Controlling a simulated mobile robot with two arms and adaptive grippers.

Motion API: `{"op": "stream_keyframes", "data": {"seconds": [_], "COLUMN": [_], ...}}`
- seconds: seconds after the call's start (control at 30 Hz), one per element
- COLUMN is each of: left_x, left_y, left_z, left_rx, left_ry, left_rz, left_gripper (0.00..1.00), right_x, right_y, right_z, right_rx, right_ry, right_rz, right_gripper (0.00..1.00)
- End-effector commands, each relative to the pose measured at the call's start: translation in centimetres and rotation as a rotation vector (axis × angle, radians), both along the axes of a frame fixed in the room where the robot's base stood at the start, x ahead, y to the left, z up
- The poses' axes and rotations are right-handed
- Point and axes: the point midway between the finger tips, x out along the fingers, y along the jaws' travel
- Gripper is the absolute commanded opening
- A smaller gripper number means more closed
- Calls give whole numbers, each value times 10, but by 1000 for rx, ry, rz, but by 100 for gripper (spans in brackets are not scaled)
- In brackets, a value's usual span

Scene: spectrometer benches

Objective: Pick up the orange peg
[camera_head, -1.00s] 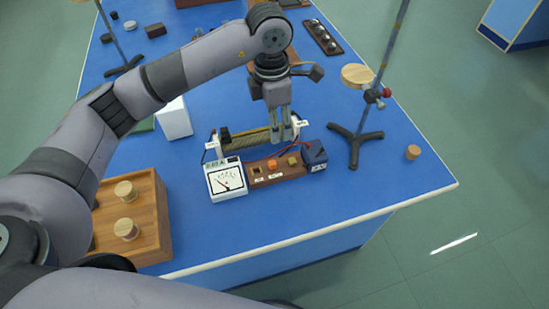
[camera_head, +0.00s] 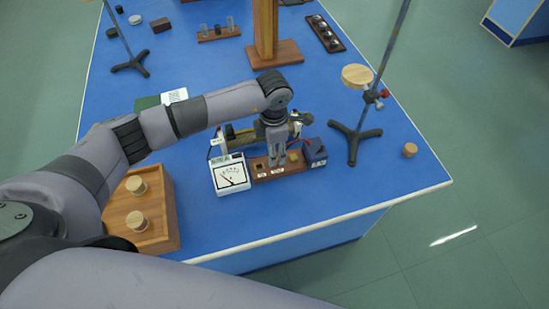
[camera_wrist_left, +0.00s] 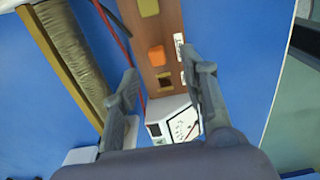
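The orange peg (camera_wrist_left: 157,55) sits in a brown wooden board (camera_wrist_left: 166,20) in the left wrist view. It lies between a yellow peg (camera_wrist_left: 148,7) and an empty square hole (camera_wrist_left: 164,79). My left gripper (camera_wrist_left: 159,64) is open and points down, its two fingers on either side of the orange peg and apart from it. In the head view my left gripper (camera_head: 277,160) is low over the middle of the board (camera_head: 290,169) and hides the orange peg. My right gripper is not in view.
A white meter (camera_head: 230,176) stands at the board's left end and a dark blue box (camera_head: 314,152) at its right end. A wire-wound coil (camera_wrist_left: 72,48) lies behind. A stand (camera_head: 355,133) is to the right. A wooden box (camera_head: 158,225) is at front left.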

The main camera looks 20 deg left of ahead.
Motion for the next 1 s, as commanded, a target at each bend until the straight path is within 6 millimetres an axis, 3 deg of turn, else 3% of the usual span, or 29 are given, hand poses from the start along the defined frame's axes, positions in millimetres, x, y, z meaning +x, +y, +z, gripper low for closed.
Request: {"op": "stream_keyframes", "data": {"seconds": [0.1,0.3,0.57,1.0], "left_x": [2,4,4,4], "left_y": [-1,-1,-1,-1], "left_z": [-13,-37,-41,-40], "left_rx": [0,0,0,0], "left_ry": [5,2,0,0], "left_rz": [2,0,-1,0], "left_gripper": [40,40,40,11], "right_x": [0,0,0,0], "right_y": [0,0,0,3], "right_z": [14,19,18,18], "right_rx": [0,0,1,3], "right_ry": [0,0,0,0], "right_rz": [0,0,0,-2], "right_gripper": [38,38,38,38]}}
